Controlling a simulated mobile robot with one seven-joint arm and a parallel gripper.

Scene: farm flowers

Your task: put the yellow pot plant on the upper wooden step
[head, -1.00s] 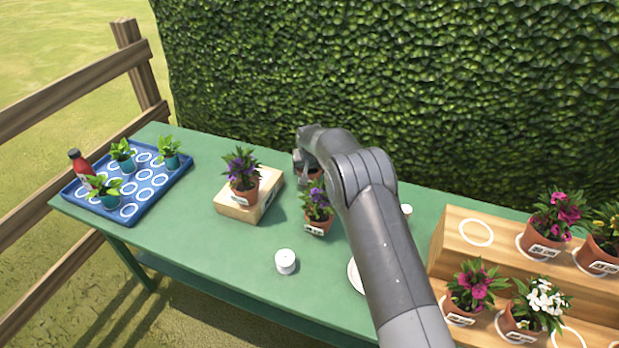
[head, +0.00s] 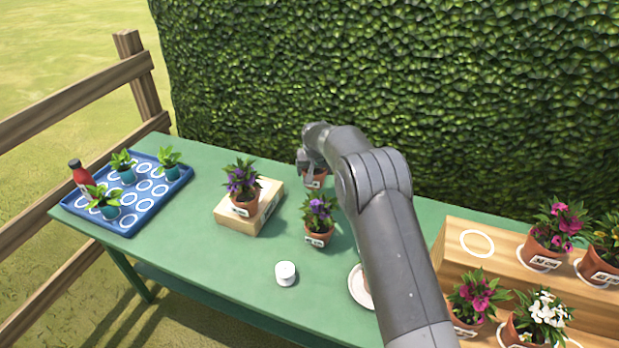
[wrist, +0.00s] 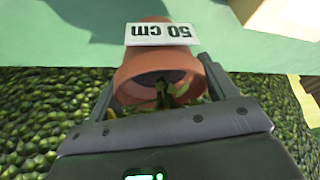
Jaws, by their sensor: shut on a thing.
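My gripper (head: 311,160) is at the back of the green table, partly hidden by my own arm in the head view. It is shut on a terracotta pot (head: 315,179). In the wrist view the pot (wrist: 145,72) sits between the two fingers, with a white "50 cm" label and green leaves with small yellowish bits; its flowers are mostly hidden. The upper wooden step (head: 508,246) is at the right, with an empty white ring (head: 477,243) at its left end. A pink-flowered pot (head: 548,240) and a yellow-flowered pot (head: 602,263) stand right of that ring.
The lower step holds a magenta-flowered pot (head: 470,303) and a white-flowered pot (head: 535,322). Purple-flowered pots stand on a wooden block (head: 238,219) and on the table (head: 320,222). A white round object (head: 286,273) and a saucer (head: 359,290) lie in front. A hedge rises behind.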

